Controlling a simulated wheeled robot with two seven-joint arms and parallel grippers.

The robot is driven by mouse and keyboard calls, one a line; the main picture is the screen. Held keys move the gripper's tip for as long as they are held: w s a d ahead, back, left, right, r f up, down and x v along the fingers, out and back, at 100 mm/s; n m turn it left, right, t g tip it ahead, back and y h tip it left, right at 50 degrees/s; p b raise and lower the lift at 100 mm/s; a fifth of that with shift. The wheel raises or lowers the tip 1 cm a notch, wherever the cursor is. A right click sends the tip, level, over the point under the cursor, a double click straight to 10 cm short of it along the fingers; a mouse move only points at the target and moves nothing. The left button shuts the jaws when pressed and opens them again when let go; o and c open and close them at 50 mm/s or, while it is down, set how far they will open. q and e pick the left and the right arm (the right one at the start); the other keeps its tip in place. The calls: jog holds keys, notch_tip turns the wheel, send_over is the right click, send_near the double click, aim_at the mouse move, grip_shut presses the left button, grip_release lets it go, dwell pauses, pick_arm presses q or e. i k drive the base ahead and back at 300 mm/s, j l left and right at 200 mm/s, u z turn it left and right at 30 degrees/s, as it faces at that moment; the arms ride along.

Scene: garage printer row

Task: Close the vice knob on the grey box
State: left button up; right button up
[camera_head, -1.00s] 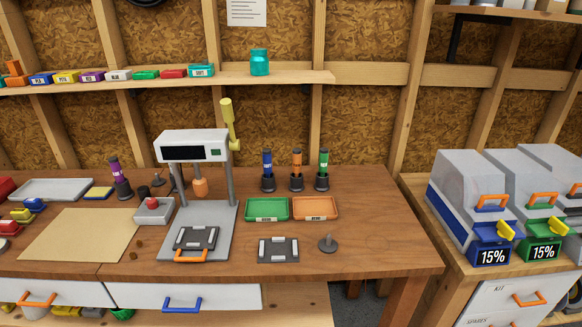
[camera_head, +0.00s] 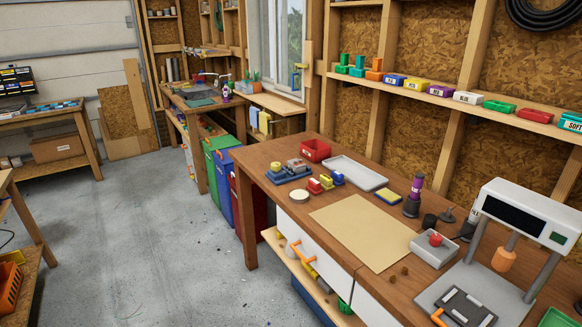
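A small grey box (camera_head: 425,252) with a red round knob (camera_head: 435,240) on top sits on the wooden bench (camera_head: 375,280), left of the white press (camera_head: 525,215). I cannot tell whether this is the vice knob. A blue base (camera_head: 288,178) with small grey and yellow parts is farther left on the bench; its details are too small to tell. Neither of my grippers is in view.
A tan mat (camera_head: 360,232), a pale tray (camera_head: 355,172) and a red bin (camera_head: 315,150) are on the bench. Tall green (camera_head: 220,170) and blue bins stand beyond its left end. Another bench (camera_head: 200,102) is at the back. The grey floor (camera_head: 160,230) at left is open.

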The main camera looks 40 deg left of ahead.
aim_at(275, 166)
jog(key=i+j+u, duration=0.55)
jog(key=u, duration=0.25)
jog(key=i+j+u, duration=0.1)
jog(key=i+u, duration=0.7)
